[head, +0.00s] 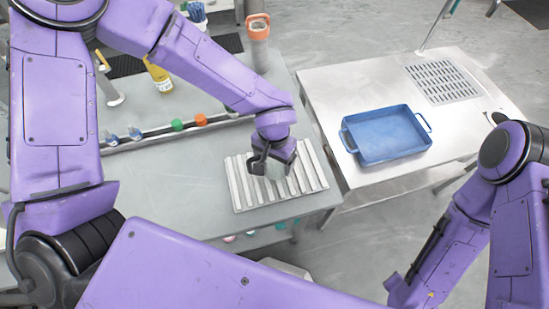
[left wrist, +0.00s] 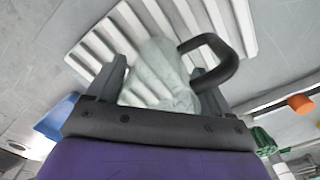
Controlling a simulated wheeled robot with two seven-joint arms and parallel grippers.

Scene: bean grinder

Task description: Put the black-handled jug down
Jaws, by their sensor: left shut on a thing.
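The jug (left wrist: 158,72) is pale and translucent with a curved black handle (left wrist: 222,52). In the left wrist view it sits between the two fingers of my left gripper (left wrist: 158,88), which is shut on its body. In the head view my left gripper (head: 273,166) points down over the ribbed metal tray (head: 313,178) and hides most of the jug. The tray's slats also show behind the jug in the left wrist view (left wrist: 100,48). I cannot tell whether the jug's base touches the slats. My right gripper is not in view; only arm links show at the right.
A blue basin (head: 385,136) stands on the right-hand steel table. A grey container with an orange top (head: 258,30) and a yellow bottle (head: 158,75) stand farther back. A rail with green and orange knobs (head: 150,132) runs left of the tray. Bare worktop (head: 175,185) lies left of the tray.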

